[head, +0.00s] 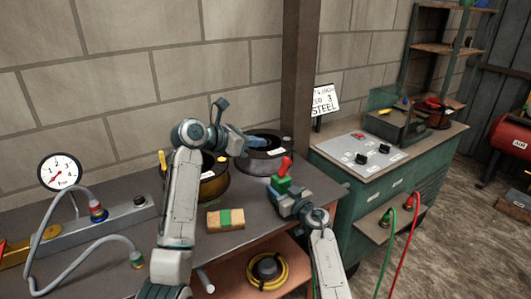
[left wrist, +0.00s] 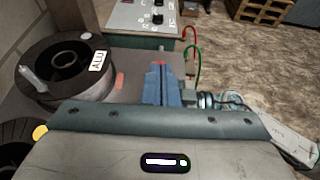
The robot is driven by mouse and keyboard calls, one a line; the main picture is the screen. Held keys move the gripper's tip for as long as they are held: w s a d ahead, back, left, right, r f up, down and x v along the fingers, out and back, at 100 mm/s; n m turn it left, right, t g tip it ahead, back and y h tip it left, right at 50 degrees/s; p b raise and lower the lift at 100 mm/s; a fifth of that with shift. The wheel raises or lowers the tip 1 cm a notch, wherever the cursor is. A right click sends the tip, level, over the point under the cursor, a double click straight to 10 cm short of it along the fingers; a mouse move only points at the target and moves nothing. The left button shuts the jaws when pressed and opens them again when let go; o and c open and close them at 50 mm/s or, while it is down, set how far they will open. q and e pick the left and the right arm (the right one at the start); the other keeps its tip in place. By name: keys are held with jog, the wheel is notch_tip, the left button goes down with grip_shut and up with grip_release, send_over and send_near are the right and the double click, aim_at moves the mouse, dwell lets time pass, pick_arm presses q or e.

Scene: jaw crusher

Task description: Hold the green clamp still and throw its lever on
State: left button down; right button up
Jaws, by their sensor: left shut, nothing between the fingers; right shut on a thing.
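The green clamp (head: 281,184) is near the right edge of the workbench. Its red lever (head: 285,165) points upward with a slight tilt to the right. My right gripper (head: 287,198) is shut on the clamp from the front right. My left gripper (head: 266,144) is shut and empty, up and to the left of the lever in the head view, with a gap visible there. In the left wrist view its blue fingers (left wrist: 160,88) are together. A bit of red (left wrist: 159,63) shows at their tips; most of the clamp is hidden there.
A dark spool labelled ALU (left wrist: 65,68) stands behind the clamp, and a yellow-brown spool (head: 213,184) left of it. A tan block with a green band (head: 226,220) lies in front. A grey hose (head: 62,228) loops at left. A green cabinet (head: 385,190) stands at right.

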pick_arm(q)
notch_tip(320, 180, up, 6)
jog(key=s+a, duration=0.1)
jog(key=shift+s+a+f, duration=0.15)
jog(key=shift+a+f, duration=0.05)
jog(key=shift+a, duration=0.2)
pick_arm(e)
jog(key=o, duration=1.4)
